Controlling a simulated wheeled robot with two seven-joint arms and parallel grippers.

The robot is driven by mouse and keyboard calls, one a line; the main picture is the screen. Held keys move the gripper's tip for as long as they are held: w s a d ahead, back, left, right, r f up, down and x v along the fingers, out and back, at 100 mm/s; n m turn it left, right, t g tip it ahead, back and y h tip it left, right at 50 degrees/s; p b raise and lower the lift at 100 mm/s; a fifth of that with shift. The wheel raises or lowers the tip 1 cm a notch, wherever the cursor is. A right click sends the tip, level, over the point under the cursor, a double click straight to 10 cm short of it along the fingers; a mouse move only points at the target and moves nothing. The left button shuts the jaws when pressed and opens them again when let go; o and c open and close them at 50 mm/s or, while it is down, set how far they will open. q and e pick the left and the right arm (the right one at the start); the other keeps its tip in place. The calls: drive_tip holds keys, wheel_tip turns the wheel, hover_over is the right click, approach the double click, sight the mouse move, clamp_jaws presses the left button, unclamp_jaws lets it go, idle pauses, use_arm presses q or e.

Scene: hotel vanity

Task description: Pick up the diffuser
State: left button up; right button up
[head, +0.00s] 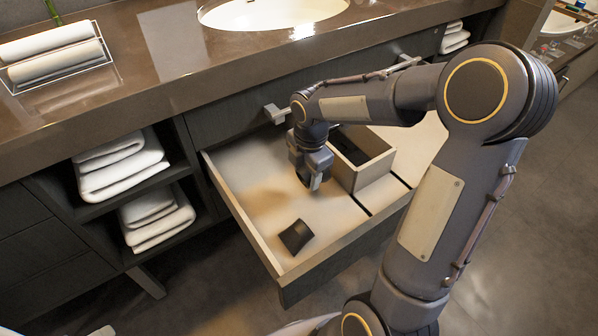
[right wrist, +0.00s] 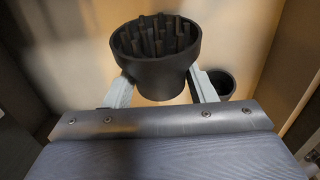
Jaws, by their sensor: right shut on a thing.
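The diffuser (right wrist: 157,55) is a black round bowl with several prongs inside, seen in the right wrist view. My right gripper (right wrist: 160,92) is shut on it, with one pale finger on each side of the bowl. In the head view my right gripper (head: 315,181) points down inside the open drawer (head: 262,243). The diffuser is mostly hidden behind the gripper there, and I cannot tell whether it touches the drawer floor. My left gripper is not in view.
A small black piece (head: 296,236) lies near the drawer's front corner. An open-topped box (head: 374,170) stands in the drawer, right of my gripper. The counter (head: 190,62) overhangs the drawer's back. Shelves with white towels (head: 122,172) are at left.

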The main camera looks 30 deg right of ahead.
drive_tip(key=r, duration=0.1)
drive_tip(key=s+r, duration=0.2)
drive_tip(key=shift+d+p, duration=0.25)
drive_tip(key=shift+p, duration=0.15)
use_arm(q)
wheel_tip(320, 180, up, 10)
drive_tip(key=p, duration=0.8)
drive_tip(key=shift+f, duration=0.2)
use_arm(e)
drive_tip(key=s+d+r, duration=0.2)
drive_tip(key=s+r, duration=0.6)
drive_tip(key=r, duration=0.1)
drive_tip(key=shift+s+r, duration=0.2)
drive_tip(key=shift+s, duration=0.15)
